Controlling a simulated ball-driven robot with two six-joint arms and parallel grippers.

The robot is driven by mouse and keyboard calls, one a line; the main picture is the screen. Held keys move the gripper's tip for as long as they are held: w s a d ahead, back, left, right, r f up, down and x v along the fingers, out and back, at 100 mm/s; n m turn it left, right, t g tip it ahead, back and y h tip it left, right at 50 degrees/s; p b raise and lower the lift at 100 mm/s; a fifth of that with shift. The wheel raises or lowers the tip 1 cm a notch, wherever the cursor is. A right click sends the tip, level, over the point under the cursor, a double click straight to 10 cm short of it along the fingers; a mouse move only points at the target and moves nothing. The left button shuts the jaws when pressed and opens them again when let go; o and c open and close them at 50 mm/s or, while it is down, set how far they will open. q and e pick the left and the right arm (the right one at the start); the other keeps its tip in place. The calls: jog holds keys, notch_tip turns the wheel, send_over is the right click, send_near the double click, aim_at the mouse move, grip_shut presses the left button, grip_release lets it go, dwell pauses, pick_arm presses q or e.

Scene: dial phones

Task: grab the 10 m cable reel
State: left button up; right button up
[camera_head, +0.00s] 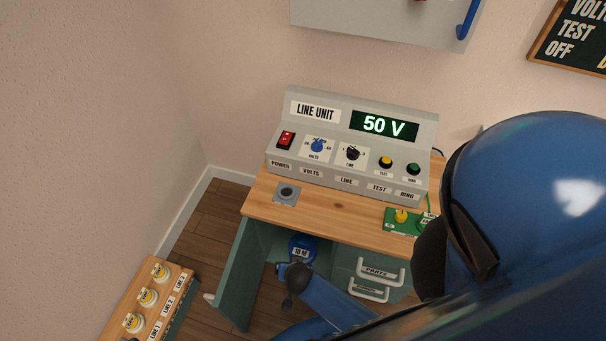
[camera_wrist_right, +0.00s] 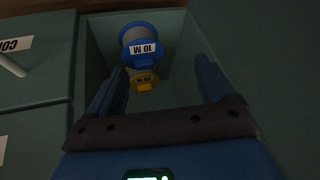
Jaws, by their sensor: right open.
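In the right wrist view a blue reel (camera_wrist_right: 142,48) with a pale drum and a white label reading 10 M lies at the far end of a dark green compartment. My right gripper (camera_wrist_right: 160,78) is open and empty, its two blue fingers reaching into the compartment, short of the blue reel. My left gripper is not seen.
The desk (camera_head: 335,207) carries the line unit (camera_head: 350,150), whose display reads 50 V, and a green board (camera_head: 402,226). Two drawers (camera_head: 375,278) stand right of the compartment. The green door (camera_head: 236,275) stands open at left. Compartment walls (camera_wrist_right: 95,50) flank the gripper.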

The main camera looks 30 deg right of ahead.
notch_tip(320, 180, down, 7)
jog(key=w+m+g+h+b, duration=0.1)
jog(key=m+g+b, duration=0.1)
jog(key=b, duration=0.6)
send_over(303, 242)
jog(key=s+a, duration=0.2)
jog(key=shift+a+f+m+h, duration=0.15)
jog(key=shift+f+m+h, duration=0.2)
jog(key=shift+f, duration=0.25)
jog(key=shift+g, duration=0.3)
jog(key=b+x, duration=0.3)
jog(key=x, duration=0.2)
jog(key=shift+w, duration=0.1)
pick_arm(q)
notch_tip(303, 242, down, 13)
pick_arm(e)
jog(key=shift+r, duration=0.1)
grip_shut()
